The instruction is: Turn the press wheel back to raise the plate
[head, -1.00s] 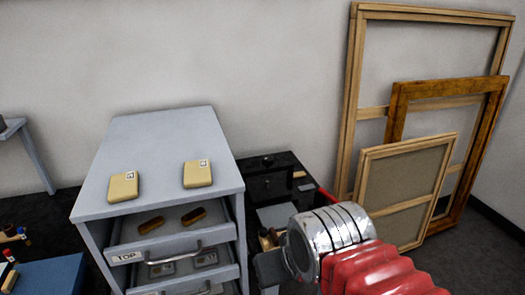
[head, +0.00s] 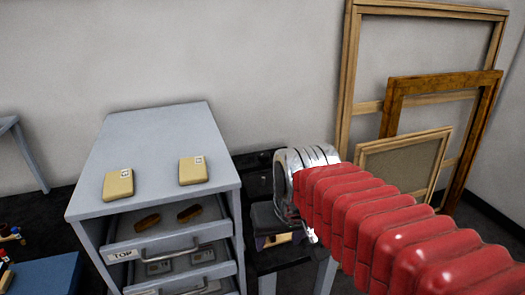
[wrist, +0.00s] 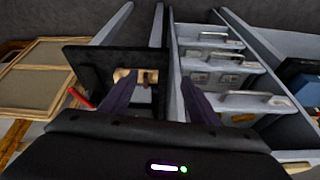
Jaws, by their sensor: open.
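My gripper (head: 280,239) is open, low in front of the right side of the drawer cabinet. In the wrist view its two purple fingers (wrist: 157,85) are apart. A dark structure, perhaps the press (head: 257,180), stands behind my gripper and is mostly hidden by my wrist. A red bar (wrist: 80,98) shows left of the fingers. I cannot make out the press wheel or the plate clearly. I see no contact.
A grey cabinet (head: 150,110) with open drawers (head: 168,247) stands close on the left, with two tan blocks (head: 118,184) (head: 193,170) on top. Wooden frames (head: 393,108) lean on the wall at right. A blue surface (head: 47,274) is at the lower left.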

